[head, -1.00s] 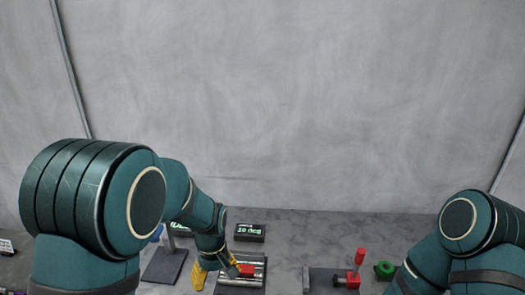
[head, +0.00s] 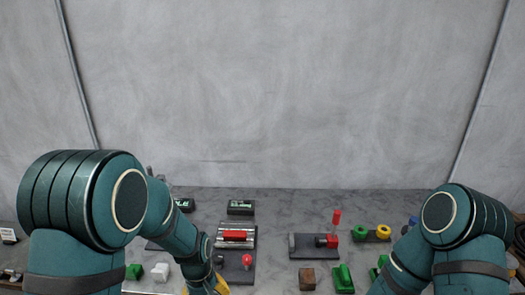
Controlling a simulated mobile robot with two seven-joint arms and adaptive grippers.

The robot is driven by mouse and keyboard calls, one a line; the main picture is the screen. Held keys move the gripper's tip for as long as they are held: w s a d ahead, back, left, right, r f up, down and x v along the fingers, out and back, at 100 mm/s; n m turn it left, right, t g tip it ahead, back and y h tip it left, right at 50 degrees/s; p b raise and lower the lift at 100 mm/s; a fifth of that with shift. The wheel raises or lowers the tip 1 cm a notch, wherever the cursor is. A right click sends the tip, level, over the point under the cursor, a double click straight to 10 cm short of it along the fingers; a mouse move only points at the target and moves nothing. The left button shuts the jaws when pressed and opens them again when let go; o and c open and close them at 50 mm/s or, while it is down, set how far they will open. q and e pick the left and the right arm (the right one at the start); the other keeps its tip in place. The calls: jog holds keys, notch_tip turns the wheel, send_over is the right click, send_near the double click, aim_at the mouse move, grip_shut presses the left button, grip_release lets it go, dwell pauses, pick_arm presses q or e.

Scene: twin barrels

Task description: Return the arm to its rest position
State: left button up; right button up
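My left arm (head: 170,225) comes in from the left and bends down toward the bottom edge. A piece of yellow (head: 222,284) shows at its lower end, probably part of my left gripper; the fingertips are cut off, so its opening cannot be told. My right arm (head: 440,235) comes in from the right; its gripper is out of view. A red bar (head: 235,236) lies across a silver fixture (head: 222,242) on a dark plate, clear of my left arm's end. A red-tipped knob (head: 247,260) stands in front of it.
A second dark fixture (head: 303,243) holds a red block (head: 327,241), with a red upright piece (head: 337,217) behind. Yellow and green rings (head: 371,234), a brown block (head: 307,277) and green blocks (head: 343,278) are near my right arm. A display (head: 240,207) stands at the back.

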pick_arm(q)
jog(key=s+d+f+m+t+h+b, duration=0.1)
jog(key=s+d+f+m+h+b, duration=0.2)
jog(key=s+f, duration=0.9)
notch_tip(320, 180, down, 4)
jog(key=shift+s+d+f+m+t+b, duration=0.15)
jog(key=shift+d+m+t+b, duration=0.2)
jog(key=shift+d+b, duration=0.3)
dwell(1.7)
